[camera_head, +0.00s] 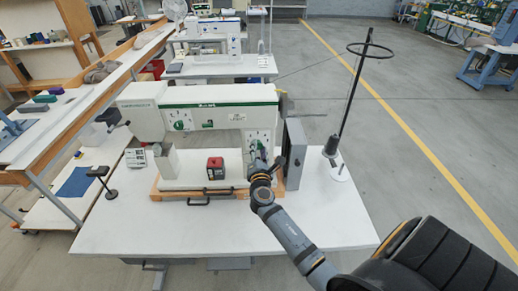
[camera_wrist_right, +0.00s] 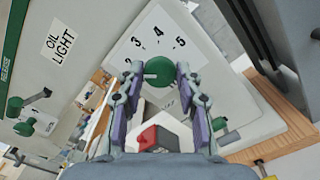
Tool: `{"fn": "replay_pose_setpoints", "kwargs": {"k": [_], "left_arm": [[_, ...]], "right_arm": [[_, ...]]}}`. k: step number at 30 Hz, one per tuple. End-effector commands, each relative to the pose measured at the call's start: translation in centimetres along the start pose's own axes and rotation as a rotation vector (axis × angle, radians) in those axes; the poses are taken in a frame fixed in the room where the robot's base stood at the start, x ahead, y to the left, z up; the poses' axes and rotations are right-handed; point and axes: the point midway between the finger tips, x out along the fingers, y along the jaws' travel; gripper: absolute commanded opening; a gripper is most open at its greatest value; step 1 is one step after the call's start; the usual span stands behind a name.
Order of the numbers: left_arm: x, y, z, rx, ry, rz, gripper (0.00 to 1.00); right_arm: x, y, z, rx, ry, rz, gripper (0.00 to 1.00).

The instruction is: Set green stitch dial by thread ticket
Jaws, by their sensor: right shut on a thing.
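The green stitch dial (camera_wrist_right: 163,88) sits on the pale end panel of the sewing machine (camera_head: 220,105), below printed numbers 2 to 5 (camera_wrist_right: 160,42). A white mark on the dial points left in the right wrist view. My right gripper (camera_wrist_right: 159,74) is shut on the dial, one finger at each side; it also shows in the head view (camera_head: 258,158), in front of the panel. A small white card or panel with dark print (camera_head: 135,158) stands at the left of the table; its text is too small to read, and I cannot tell whether it is the thread ticket. My left gripper is not in view.
A red and black block (camera_head: 215,168) sits under the machine arm. A grey plate (camera_head: 294,153) stands right of the machine head, close to my right gripper. A thread stand (camera_head: 338,150) is farther right. Another green knob (camera_wrist_right: 24,127) shows left. The front table (camera_head: 190,235) is clear.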

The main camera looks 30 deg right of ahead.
Motion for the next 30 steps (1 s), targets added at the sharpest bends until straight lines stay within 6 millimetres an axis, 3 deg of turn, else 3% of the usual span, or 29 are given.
{"fn": "replay_pose_setpoints", "kwargs": {"k": [17, 18, 21, 23, 30], "left_arm": [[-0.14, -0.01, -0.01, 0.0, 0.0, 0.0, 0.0], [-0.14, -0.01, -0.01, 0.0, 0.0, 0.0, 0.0], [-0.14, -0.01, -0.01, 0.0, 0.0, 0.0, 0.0], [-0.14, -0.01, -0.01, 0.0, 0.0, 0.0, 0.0], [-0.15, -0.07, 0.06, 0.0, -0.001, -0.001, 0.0]], "right_arm": [[-0.03, -0.12, -0.13, -0.031, 0.002, -0.002, 0.04], [-0.03, -0.12, -0.13, -0.031, 0.002, -0.002, 0.38], [-0.03, -0.11, -0.11, -0.031, 0.002, -0.002, 0.51], [-0.02, -0.09, -0.1, -0.031, 0.002, -0.002, 0.57], [-0.03, -0.05, -0.05, -0.03, 0.001, -0.001, 0.57]]}}
